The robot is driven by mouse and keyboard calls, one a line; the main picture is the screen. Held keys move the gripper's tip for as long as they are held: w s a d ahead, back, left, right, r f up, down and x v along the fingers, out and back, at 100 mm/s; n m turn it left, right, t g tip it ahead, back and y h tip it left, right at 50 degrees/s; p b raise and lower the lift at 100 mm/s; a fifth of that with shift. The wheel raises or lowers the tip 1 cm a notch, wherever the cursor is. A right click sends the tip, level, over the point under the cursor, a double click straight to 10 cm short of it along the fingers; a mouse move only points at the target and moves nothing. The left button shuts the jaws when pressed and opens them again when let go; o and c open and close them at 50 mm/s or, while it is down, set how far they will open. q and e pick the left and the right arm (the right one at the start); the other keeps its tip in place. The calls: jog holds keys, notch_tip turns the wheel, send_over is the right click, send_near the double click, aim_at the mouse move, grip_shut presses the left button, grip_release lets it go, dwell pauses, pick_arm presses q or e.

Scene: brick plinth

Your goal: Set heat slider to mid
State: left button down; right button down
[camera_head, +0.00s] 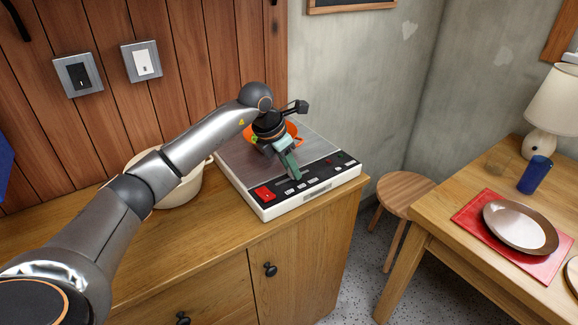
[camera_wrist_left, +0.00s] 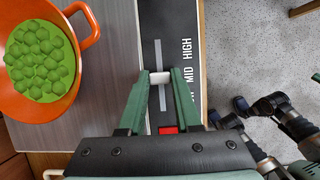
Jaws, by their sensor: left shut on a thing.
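The heat slider's white knob (camera_wrist_left: 160,77) sits in a grey slot on the black control strip in the left wrist view. It stands level with the printed word MID, below HIGH; a lower label is mostly hidden by my gripper. My left gripper (camera_wrist_left: 160,76) is shut on the knob, with a green finger on each side. In the head view my left gripper (camera_head: 292,172) reaches down onto the front panel of the cooker (camera_head: 322,198), hiding the knob. My right gripper does not show in the head view.
An orange pan (camera_wrist_left: 20,100) with green round food stands on the cooker's plate. A cream pot (camera_head: 186,188) stands left of the cooker. A red switch (camera_head: 265,194) is on the panel. A stool (camera_head: 404,190) and a table with a plate (camera_head: 520,228) are at right.

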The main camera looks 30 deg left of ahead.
pick_arm(q)
jog(key=c, duration=0.6)
grip_release()
jog(key=shift+r, duration=0.1)
jog(key=v, duration=1.2)
jog(key=shift+s+r, duration=0.15)
jog(key=shift+r, duration=0.05)
